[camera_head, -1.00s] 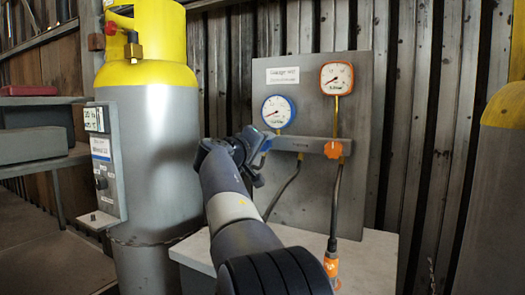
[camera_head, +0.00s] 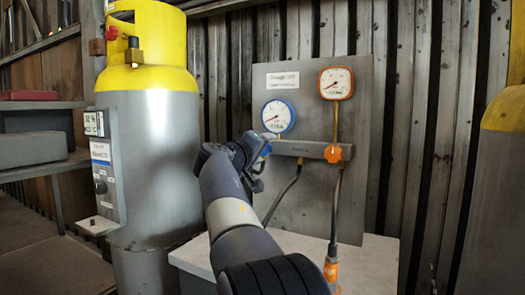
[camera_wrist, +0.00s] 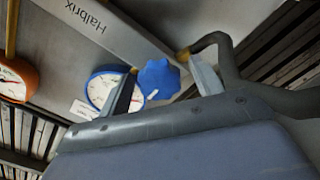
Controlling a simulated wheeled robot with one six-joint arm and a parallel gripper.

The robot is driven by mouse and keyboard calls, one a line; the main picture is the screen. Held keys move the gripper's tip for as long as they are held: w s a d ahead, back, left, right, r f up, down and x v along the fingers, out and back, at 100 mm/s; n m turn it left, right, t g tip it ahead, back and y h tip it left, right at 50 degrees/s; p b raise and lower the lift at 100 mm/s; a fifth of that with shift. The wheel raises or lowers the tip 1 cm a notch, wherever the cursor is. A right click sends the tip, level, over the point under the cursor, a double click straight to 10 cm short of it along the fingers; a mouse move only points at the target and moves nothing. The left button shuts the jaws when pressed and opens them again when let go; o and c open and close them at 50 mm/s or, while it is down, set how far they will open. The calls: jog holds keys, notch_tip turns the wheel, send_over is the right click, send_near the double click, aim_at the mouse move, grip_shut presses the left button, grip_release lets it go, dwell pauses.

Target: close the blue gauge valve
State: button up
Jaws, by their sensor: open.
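The blue valve knob (camera_wrist: 158,78) is a lobed handle on the grey manifold bar, seen in the wrist view. My gripper (camera_wrist: 163,86) is open, with one finger to the left of the knob and one to the right. I cannot tell whether either finger touches it. The blue-rimmed gauge (camera_head: 278,116) sits just above the knob in the head view and also shows behind the left finger in the wrist view (camera_wrist: 98,88). In the head view my gripper (camera_head: 258,153) covers most of the blue knob.
An orange valve knob (camera_head: 333,153) and an orange-rimmed gauge (camera_head: 336,83) are to the right on the same panel (camera_head: 310,205). Dark hoses hang below the bar (camera_head: 300,148). A grey and yellow cylinder (camera_head: 160,150) stands close on the left.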

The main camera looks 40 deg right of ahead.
jog(key=shift+a, duration=0.15)
jog(key=v, duration=1)
jog(key=shift+s+a+p, duration=0.2)
jog(key=shift+a+p, duration=0.05)
jog(key=shift+p, duration=0.15)
jog(key=shift+d+f, duration=0.1)
jog(key=x, duration=1)
jog(key=shift+w+d+b, duration=0.2)
jog(key=shift+d+b, duration=0.1)
jog(key=shift+b, duration=0.1)
jog(key=shift+r, duration=0.2)
jog(key=shift+f, duration=0.1)
jog(key=shift+a, duration=0.1)
